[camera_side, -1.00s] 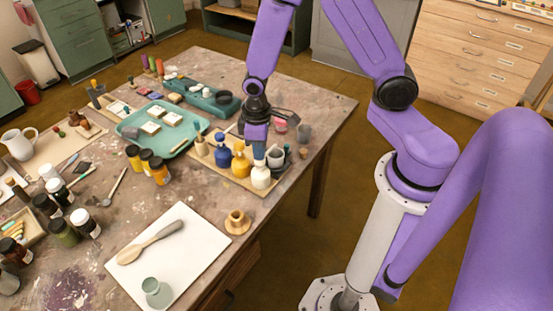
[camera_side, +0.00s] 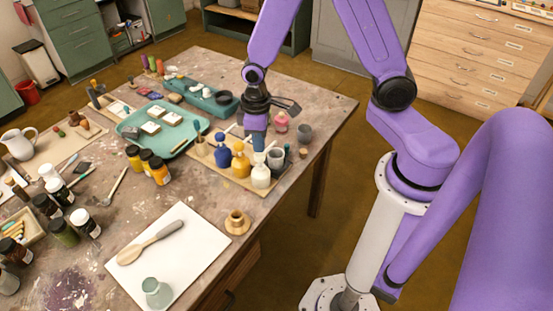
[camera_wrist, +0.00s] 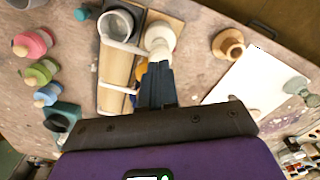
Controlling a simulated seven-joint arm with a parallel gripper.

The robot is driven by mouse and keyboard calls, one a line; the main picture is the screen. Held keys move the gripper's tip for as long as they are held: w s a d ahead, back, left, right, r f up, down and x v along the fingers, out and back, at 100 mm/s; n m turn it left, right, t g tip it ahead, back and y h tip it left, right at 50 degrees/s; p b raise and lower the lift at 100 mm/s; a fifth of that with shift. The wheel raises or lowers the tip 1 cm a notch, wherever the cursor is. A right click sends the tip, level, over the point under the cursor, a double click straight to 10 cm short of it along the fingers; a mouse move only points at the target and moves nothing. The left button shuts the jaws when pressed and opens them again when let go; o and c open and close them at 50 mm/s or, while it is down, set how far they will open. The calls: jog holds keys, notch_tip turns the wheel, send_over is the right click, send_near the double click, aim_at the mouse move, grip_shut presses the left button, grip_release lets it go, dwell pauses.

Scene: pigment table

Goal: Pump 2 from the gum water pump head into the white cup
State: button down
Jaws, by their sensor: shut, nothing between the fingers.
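Three pump bottles stand in a row on a wooden board (camera_side: 283,183): blue (camera_side: 222,155), yellow (camera_side: 241,167) and cream-white (camera_side: 261,177). I cannot read which holds gum water. A pale grey-white cup (camera_side: 276,158) stands beside the white bottle; it also shows in the wrist view (camera_wrist: 117,12). The white bottle's spout points toward the cup in the wrist view. My gripper (camera_side: 258,149) is shut and empty, pointing down just above the white pump head. In the wrist view its fingertips (camera_wrist: 155,65) partly hide the yellow bottle. Contact with the pump head cannot be told.
A teal tray (camera_side: 131,131) and several dark jars are on the left.

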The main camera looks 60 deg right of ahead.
jog(key=shift+r, duration=0.1)
notch_tip(320, 180, up, 6)
jog(key=shift+f, duration=0.1)
dwell(0.8)
jog(key=s+r+n, duration=0.3)
jog(key=s+r, duration=0.1)
jog(key=s, duration=0.6)
jog(key=s+r+n, duration=0.3)
jog(key=s+r, duration=0.1)
jog(key=s, duration=0.6)
jog(key=shift+a+n, duration=0.15)
jog(key=shift+n, duration=0.15)
